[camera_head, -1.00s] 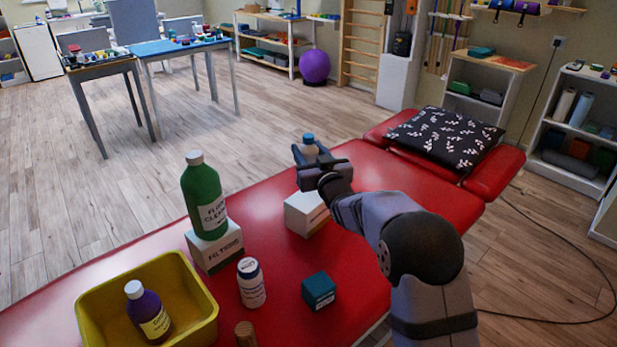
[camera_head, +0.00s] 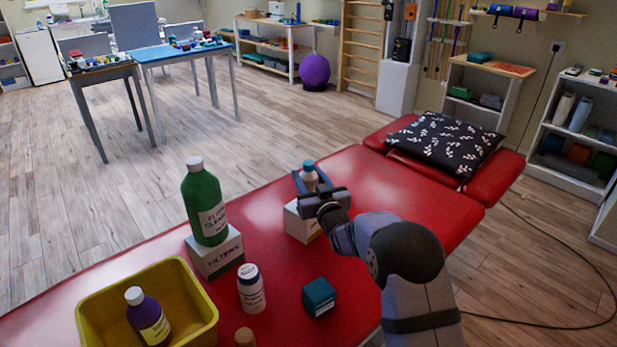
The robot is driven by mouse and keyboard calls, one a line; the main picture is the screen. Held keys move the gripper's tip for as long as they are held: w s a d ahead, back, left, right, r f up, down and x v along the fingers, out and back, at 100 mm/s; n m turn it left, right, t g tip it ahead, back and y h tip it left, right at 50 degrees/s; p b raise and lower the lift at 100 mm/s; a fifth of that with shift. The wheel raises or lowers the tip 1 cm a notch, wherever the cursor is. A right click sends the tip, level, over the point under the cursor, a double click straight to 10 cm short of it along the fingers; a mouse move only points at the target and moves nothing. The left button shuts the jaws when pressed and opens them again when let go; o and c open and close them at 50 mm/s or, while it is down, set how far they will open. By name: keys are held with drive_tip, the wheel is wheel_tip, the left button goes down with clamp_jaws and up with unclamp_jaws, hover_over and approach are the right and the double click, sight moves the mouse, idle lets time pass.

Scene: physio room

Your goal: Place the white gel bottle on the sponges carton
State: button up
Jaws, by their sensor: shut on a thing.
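The white gel bottle (camera_head: 310,180), with a blue cap, is upright between the fingers of my gripper (camera_head: 309,188). My gripper is shut on it, right over the white carton (camera_head: 300,225), which I take for the sponges carton; its label is not readable. The gripper hides the bottle's lower part and much of the carton's top, so I cannot tell whether the bottle touches the carton. The carton stands on the red treatment table (camera_head: 369,180).
A green cleaner bottle (camera_head: 205,205) stands on a filters carton (camera_head: 216,253) to the left. In front are a white bottle (camera_head: 251,291), a teal box (camera_head: 318,297), and a yellow bin (camera_head: 195,290) holding a purple bottle (camera_head: 148,318). A patterned pillow (camera_head: 443,142) lies at the far end.

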drive_tip(key=shift+r, duration=0.1)
drive_tip(key=o, duration=1.3)
drive_tip(key=shift+f, duration=0.2)
drive_tip(key=shift+c, duration=0.2)
drive_tip(key=shift+r, duration=0.25)
drive_tip(key=shift+s+d+f, duration=0.1)
drive_tip(key=shift+s+f, duration=0.05)
drive_tip(key=shift+s, duration=0.05)
drive_tip(key=b+v, duration=0.1)
drive_tip(key=v, duration=1)
drive_tip(key=shift+s+b, duration=0.25)
drive_tip(key=shift+b, duration=0.05)
drive_tip(key=shift+d, duration=0.1)
